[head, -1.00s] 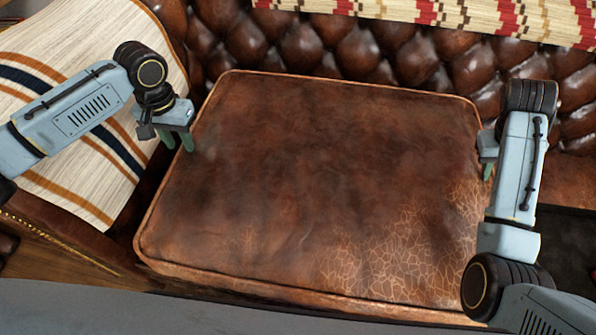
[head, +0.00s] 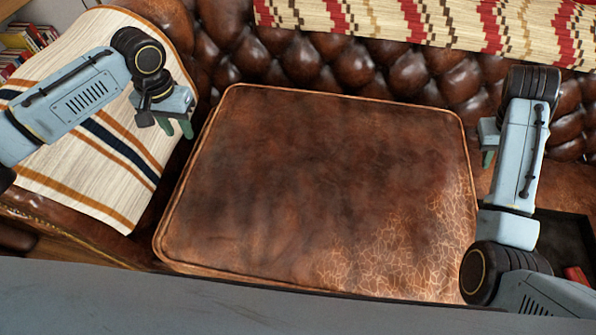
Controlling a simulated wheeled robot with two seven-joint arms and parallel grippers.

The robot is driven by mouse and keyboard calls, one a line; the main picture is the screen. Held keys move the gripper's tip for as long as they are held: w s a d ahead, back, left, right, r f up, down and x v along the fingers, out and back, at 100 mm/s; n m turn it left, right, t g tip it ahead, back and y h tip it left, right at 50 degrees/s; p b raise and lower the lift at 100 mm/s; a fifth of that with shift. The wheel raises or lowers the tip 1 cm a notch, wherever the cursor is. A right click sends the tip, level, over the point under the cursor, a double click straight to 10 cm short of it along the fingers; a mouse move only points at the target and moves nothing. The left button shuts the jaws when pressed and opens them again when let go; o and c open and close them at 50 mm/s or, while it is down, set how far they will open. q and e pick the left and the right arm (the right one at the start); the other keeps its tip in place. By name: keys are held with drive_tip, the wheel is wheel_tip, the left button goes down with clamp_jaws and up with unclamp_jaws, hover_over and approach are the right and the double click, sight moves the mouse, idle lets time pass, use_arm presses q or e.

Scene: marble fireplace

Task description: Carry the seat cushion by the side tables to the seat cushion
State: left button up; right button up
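A large brown leather seat cushion (head: 320,185) with piped edges and cracked patches lies flat on the tufted leather sofa, in the middle of the head view. My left gripper (head: 178,128) hangs just off its upper left edge, with two green fingertips showing slightly apart and nothing between them. My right gripper (head: 487,158) is just off the cushion's right edge, mostly hidden behind its own wrist; a green fingertip shows. A gap shows between each gripper and the cushion. No second cushion can be told apart.
A striped cloth (head: 95,150) covers the sofa's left arm. A patterned blanket (head: 430,25) lies along the tufted backrest (head: 340,68). Books (head: 28,40) show at the top left. A dark area with a red item (head: 575,276) is at the lower right.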

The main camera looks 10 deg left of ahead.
drive_tip(key=d+p+v, duration=0.2)
drive_tip(key=p+v, duration=0.7)
drive_tip(key=v, duration=0.6)
drive_tip(key=d+r+p+v, duration=0.1)
drive_tip(key=d+p+v, duration=0.2)
drive_tip(key=p+v, duration=0.7)
drive_tip(key=v, duration=0.6)
drive_tip(key=shift+s+d+r+p, duration=0.15)
drive_tip(key=shift+d+r+p, duration=0.15)
drive_tip(key=shift+r, duration=0.1)
drive_tip(key=shift+s+f, duration=0.1)
